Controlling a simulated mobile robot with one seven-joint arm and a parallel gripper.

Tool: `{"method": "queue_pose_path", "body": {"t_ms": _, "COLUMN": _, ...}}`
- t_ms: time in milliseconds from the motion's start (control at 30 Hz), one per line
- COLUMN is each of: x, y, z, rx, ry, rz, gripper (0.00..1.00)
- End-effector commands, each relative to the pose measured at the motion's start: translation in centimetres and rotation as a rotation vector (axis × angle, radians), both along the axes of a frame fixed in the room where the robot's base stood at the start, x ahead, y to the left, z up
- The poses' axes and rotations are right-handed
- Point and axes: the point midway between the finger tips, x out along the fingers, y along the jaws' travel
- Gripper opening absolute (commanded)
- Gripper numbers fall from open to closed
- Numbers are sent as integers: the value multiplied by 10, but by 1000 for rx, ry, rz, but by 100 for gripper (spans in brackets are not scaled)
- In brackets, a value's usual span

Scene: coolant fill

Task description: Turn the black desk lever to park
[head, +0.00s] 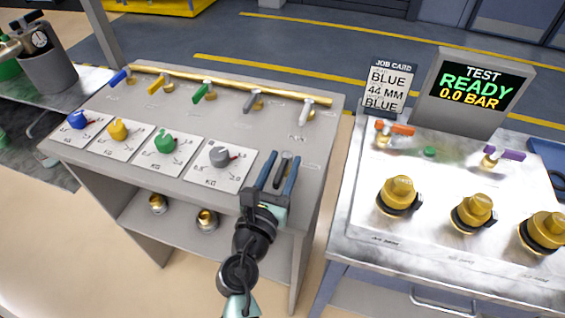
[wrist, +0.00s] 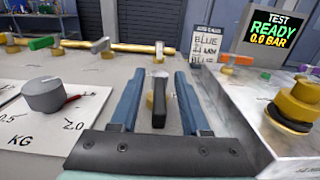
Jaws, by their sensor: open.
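The black desk lever (head: 283,168) is at the right front corner of the grey desk, to the right of the grey knob's card. In the wrist view the lever (wrist: 160,100) stands between the two blue fingers, with visible gaps on both sides. My gripper (head: 280,165) is open around it; the gripper (wrist: 158,95) also shows in the wrist view. The lever's lower part and pivot are hidden, and I cannot make out a park mark.
The grey knob (head: 219,156) sits close to the left of my gripper. Several coloured valve levers line a brass pipe (head: 230,84) behind. A second bench (head: 365,225), with brass knobs, a job card (head: 389,86) and a test screen (head: 468,86), stands to the right across a narrow gap.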

Motion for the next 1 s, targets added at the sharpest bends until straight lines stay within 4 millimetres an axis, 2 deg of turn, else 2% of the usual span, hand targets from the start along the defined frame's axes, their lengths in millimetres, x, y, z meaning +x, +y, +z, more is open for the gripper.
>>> {"method": "queue_pose_path", "body": {"t_ms": 200, "x": 0, "y": 0, "z": 0, "rx": 0, "ry": 0, "rz": 0, "gripper": 46}}
{"method": "queue_pose_path", "body": {"t_ms": 267, "x": 0, "y": 0, "z": 0, "rx": 0, "ry": 0, "rz": 0, "gripper": 37}}
{"method": "queue_pose_path", "body": {"t_ms": 467, "x": 0, "y": 0, "z": 0, "rx": 0, "ry": 0, "rz": 0, "gripper": 1}}
{"method": "queue_pose_path", "body": {"t_ms": 1000, "x": 0, "y": 0, "z": 0, "rx": 0, "ry": 0, "rz": 0, "gripper": 0}}
